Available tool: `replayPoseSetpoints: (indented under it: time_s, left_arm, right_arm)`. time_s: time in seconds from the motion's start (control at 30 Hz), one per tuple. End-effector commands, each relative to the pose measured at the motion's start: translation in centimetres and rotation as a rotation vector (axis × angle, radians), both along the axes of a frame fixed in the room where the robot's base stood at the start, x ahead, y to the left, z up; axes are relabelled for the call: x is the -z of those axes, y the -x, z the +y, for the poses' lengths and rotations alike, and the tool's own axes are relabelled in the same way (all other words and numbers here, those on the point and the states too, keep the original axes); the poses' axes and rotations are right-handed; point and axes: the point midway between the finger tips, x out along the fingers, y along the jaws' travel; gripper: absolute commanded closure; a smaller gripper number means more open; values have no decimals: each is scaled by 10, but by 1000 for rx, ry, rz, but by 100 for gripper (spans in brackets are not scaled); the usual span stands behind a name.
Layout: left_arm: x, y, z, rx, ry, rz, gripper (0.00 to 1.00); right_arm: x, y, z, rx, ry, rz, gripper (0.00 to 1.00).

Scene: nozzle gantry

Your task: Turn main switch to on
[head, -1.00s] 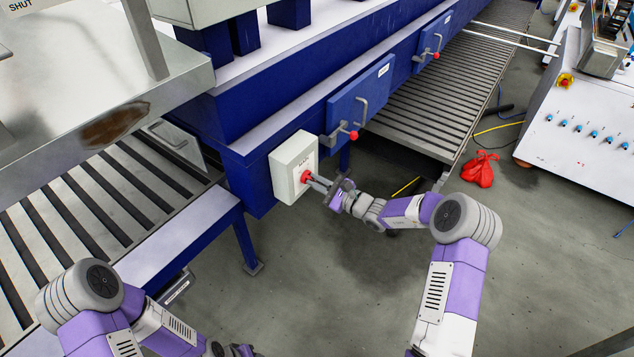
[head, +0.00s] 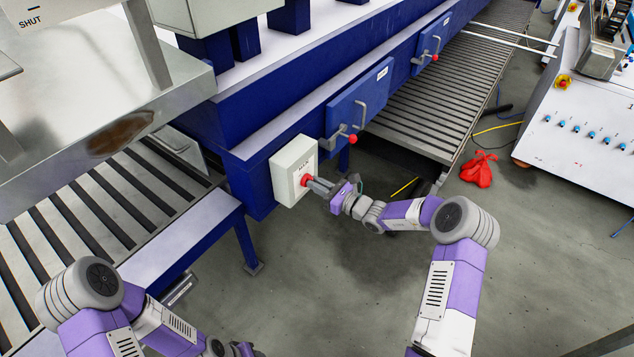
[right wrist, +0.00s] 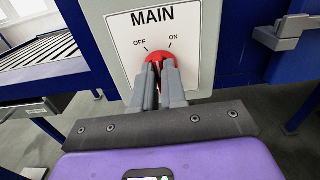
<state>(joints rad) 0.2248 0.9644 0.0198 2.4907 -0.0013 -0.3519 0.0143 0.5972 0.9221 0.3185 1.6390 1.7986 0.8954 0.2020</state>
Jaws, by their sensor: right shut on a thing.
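The main switch is a red round knob (head: 305,181) on a pale box (head: 288,172) fixed to the blue machine's corner. In the right wrist view, the knob (right wrist: 148,55) sits under the label MAIN, with OFF printed upper left and ON upper right. My right gripper (head: 314,184) is shut on the knob; its two grey fingers (right wrist: 160,68) cover the knob's lower middle. They hide much of it, so I cannot tell clearly which mark it points to. My left arm's wrist end (head: 235,349) is cut off at the bottom edge, and its jaws cannot be made out.
Blue doors (head: 358,105) with red-knobbed handles stand right of the box. Slatted conveyors lie at left (head: 85,205) and behind right (head: 440,105). A red bag (head: 478,169) and cables lie on the floor. Open floor (head: 330,270) lies in front.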

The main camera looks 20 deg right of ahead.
Motion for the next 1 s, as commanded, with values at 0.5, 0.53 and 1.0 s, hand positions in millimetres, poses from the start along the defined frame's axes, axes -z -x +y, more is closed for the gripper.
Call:
replayPoseSetpoints:
  time_s: [0.5, 0.53, 1.0]
  left_arm:
    - [-25, 0, 0, 0, 0, 0, 57]
    - [-25, 0, 0, 0, 0, 0, 57]
    - [-31, 0, 0, 0, 0, 0, 57]
  right_arm:
    - [0, -2, -3, 1, -334, 262, 100]
    - [0, -2, -3, 0, -348, 273, 100]
    - [1, -2, -4, 1, -448, 351, 100]
